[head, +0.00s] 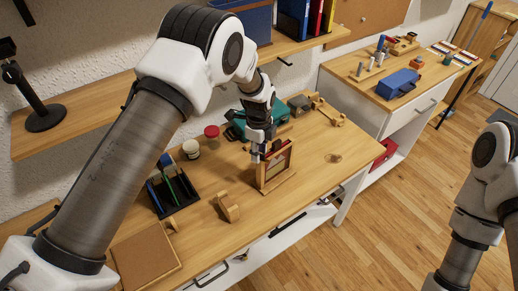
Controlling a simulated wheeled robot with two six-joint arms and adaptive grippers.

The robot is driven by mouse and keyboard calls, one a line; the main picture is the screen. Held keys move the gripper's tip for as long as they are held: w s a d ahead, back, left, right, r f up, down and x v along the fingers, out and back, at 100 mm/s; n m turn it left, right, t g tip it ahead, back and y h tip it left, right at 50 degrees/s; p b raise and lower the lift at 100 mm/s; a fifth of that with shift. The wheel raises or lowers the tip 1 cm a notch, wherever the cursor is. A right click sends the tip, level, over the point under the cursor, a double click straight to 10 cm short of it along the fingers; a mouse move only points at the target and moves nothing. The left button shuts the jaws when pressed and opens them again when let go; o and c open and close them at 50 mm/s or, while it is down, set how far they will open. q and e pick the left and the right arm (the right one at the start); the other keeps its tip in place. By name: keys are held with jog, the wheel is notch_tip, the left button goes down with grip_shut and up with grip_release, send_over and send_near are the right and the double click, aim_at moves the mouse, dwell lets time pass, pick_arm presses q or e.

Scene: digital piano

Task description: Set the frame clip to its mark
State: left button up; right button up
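A small upright wooden frame (287,158) with a dark reddish panel stands on a wooden base (276,184) near the front middle of the workbench. My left gripper (258,155) points down at the upper left edge of the frame, touching it or very close to it. The frame clip and its mark are too small to make out, and the gripper may hide the clip. I cannot tell whether the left fingers are open or shut on something. My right arm shows at the right edge, away from the bench; its gripper is out of view.
On the workbench (310,200), a black organizer (158,202) with pens, a wooden block (228,207) and a brown board (145,257) lie left of the frame. Red and white jars (212,137) stand behind. Bench space right of the frame is mostly clear.

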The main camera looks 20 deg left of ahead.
pick_arm(q)
grip_shut()
jog(key=shift+n, duration=0.3)
jog(key=n, duration=0.6)
jog(key=shift+s+b, duration=0.15)
jog(key=shift+b, duration=0.2)
jog(key=n, duration=0.3)
jog(key=shift+n, duration=0.4)
jog(key=shift+s+d+n+b, duration=0.1)
jog(key=shift+n+b, duration=0.2)
jog(key=shift+n, duration=1.3)
grip_release()
